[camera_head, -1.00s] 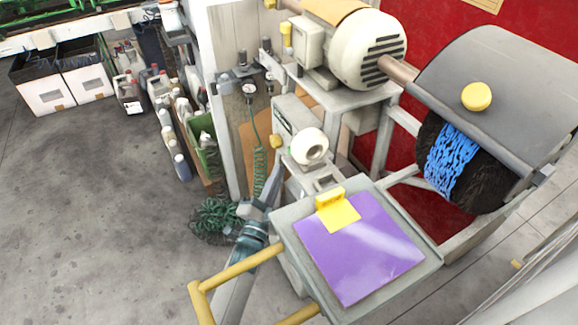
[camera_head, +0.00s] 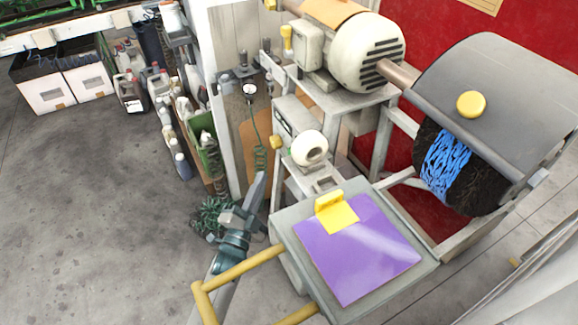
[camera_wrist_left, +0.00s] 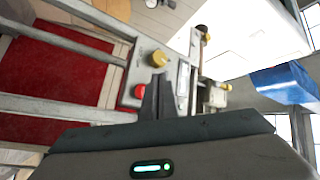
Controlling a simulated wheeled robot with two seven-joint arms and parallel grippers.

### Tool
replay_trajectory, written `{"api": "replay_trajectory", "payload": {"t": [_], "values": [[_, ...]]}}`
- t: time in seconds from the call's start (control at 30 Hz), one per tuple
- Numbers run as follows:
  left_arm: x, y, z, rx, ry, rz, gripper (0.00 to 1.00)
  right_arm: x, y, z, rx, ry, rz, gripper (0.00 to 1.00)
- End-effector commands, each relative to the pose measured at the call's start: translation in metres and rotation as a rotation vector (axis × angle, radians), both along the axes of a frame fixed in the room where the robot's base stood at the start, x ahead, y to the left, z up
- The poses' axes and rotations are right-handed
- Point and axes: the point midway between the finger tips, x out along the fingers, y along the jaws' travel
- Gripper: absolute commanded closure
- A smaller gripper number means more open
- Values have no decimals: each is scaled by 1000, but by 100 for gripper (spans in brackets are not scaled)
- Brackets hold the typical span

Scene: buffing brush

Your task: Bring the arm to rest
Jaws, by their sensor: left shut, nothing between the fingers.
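I cannot tell whether the gripper touches anything. My right gripper is not in view.
The buffing machine's motor (camera_head: 368,52) and brush (camera_head: 452,170) stand at the right. A purple sheet (camera_head: 365,255) lies on a tray beside yellow rails (camera_head: 245,266). Bottles and boxes line the back; floor at left is clear.

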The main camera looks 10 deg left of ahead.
Motion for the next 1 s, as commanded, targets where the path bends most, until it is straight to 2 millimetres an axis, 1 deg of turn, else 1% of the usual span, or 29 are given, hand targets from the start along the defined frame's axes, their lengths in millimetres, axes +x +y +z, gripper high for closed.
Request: {"api": "replay_trajectory", "payload": {"t": [0.43,0.57,0.67,0.77,0.87,0.9,0.97,1.0], "values": [[0,0,-1,0,2,0,100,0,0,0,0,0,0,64],[-2,0,-14,-14,32,-2,100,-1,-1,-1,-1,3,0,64],[-6,1,-38,-40,89,-6,100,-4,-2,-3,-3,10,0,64],[-14,1,-77,-83,180,-8,100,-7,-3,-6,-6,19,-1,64],[-29,3,-128,-142,300,-7,100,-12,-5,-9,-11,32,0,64],[-38,4,-150,-168,354,-3,100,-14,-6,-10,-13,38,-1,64],[-52,6,-185,-210,437,5,100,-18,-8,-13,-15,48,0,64],[-63,7,-208,-237,493,12,100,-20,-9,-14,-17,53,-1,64]]}}
